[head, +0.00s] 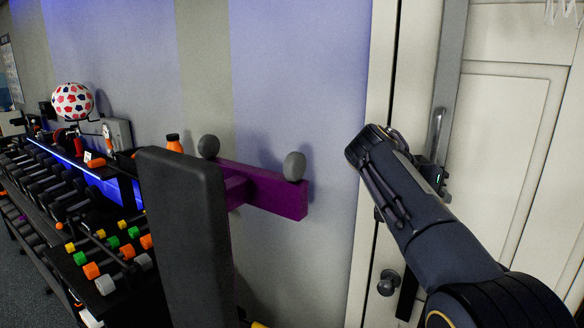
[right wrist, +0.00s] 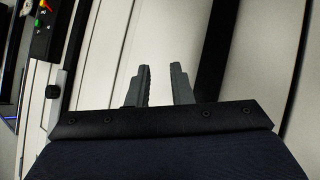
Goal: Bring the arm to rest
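My right arm (head: 430,225) comes in from the lower right of the head view and reaches up in front of the white door. Its fingers cannot be made out clearly there. In the right wrist view, my right gripper (right wrist: 161,82) has its two dark fingers apart, with a clear gap and nothing between them. Behind the fingers is a pale surface with a dark vertical strip. My left gripper is not in view.
The white door (head: 505,130) with a round knob (head: 388,282) stands behind my arm. A black padded bench back (head: 185,230) and purple frame (head: 270,190) stand left of it. A dumbbell rack (head: 75,185) and a patterned ball (head: 72,101) are farther left.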

